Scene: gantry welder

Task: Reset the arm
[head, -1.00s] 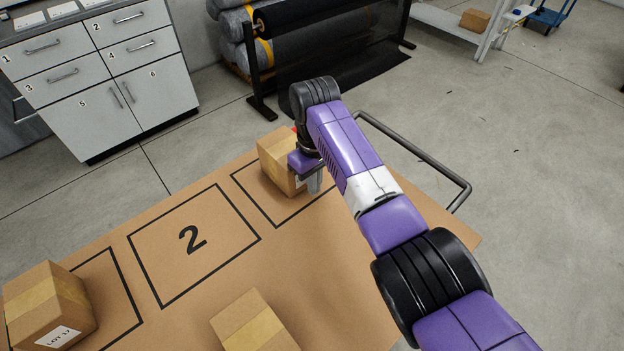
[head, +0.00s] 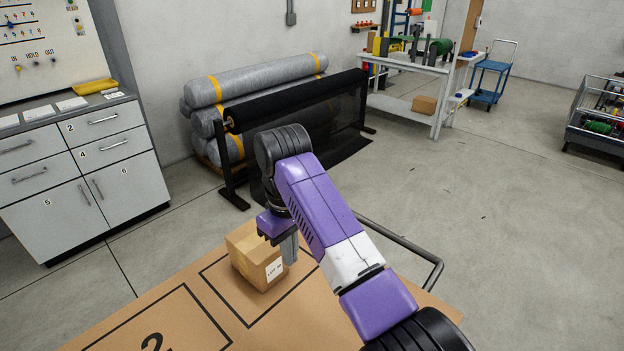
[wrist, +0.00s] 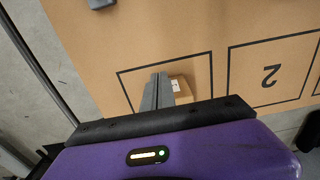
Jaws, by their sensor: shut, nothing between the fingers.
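My gripper (head: 288,249) is shut and empty, pointing down beside a cardboard box with a label (head: 250,262). The box stands inside an outlined square at the far end of the cardboard-coloured table top (head: 200,318). In the wrist view my gripper's fingers (wrist: 157,88) are together, and part of the box (wrist: 180,87) shows just behind them. I cannot tell whether the fingers touch the box. My purple arm reaches in from the lower right in the head view.
A square marked 2 (wrist: 272,75) is empty beside the box's square. A metal handle rail (head: 410,250) edges the table. Drawer cabinets (head: 85,180), a rack with a black roll (head: 295,105) and a white workbench (head: 420,75) stand beyond. Open floor lies to the right.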

